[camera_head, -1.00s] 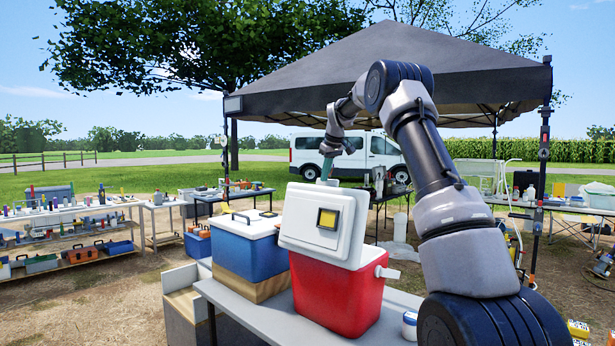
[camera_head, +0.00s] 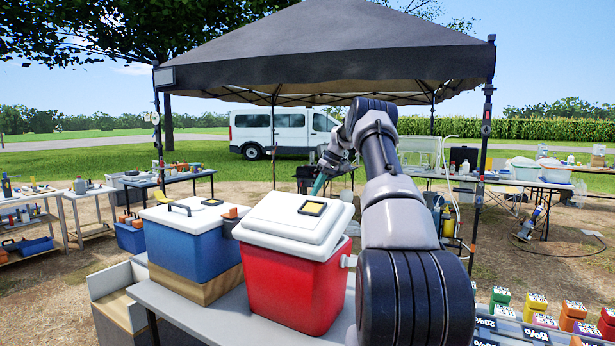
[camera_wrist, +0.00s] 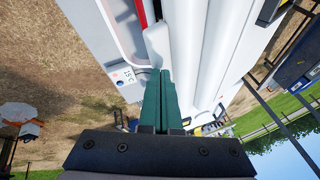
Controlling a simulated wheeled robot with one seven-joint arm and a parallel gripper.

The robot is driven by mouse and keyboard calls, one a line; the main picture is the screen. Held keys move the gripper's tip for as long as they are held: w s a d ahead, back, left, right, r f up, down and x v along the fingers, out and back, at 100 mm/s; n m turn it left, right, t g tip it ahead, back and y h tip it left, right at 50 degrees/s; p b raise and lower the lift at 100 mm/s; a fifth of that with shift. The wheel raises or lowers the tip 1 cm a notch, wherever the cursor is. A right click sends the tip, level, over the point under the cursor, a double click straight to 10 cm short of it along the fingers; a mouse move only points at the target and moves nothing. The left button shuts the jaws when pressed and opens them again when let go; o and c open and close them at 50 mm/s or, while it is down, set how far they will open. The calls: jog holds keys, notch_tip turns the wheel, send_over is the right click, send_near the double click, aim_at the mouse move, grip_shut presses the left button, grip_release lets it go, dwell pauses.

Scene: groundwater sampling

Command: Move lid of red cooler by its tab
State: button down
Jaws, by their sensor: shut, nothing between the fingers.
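The red cooler (camera_head: 295,290) stands on the grey table. Its white lid (camera_head: 275,220), with a yellow-and-black label on top, lies over the opening. Whether it sits fully flush is unclear. My gripper (camera_head: 318,184) is just behind the lid's far edge and partly hidden by it. In the wrist view, the green fingers (camera_wrist: 160,75) are shut and empty, close to the white lid (camera_wrist: 190,55). A small white tab-like piece (camera_wrist: 157,42) is just beyond the fingertips, beside a strip of red. Contact with it cannot be told.
A blue cooler (camera_head: 190,250) with a white lid stands close on the left, on a wooden block (camera_head: 197,284). The grey table (camera_head: 180,305) has little free room. Colored boxes (camera_head: 535,302) stand at the lower right. A canopy pole (camera_head: 483,170) rises on the right.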

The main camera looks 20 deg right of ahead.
notch_tip(320, 180, down, 12)
jog(key=w+d, duration=0.1)
jog(key=d, duration=0.1)
jog(key=shift+w+d, duration=0.35)
jog(key=shift+f, duration=0.1)
jog(key=v, duration=1.2)
jog(key=shift+w, duration=0.2)
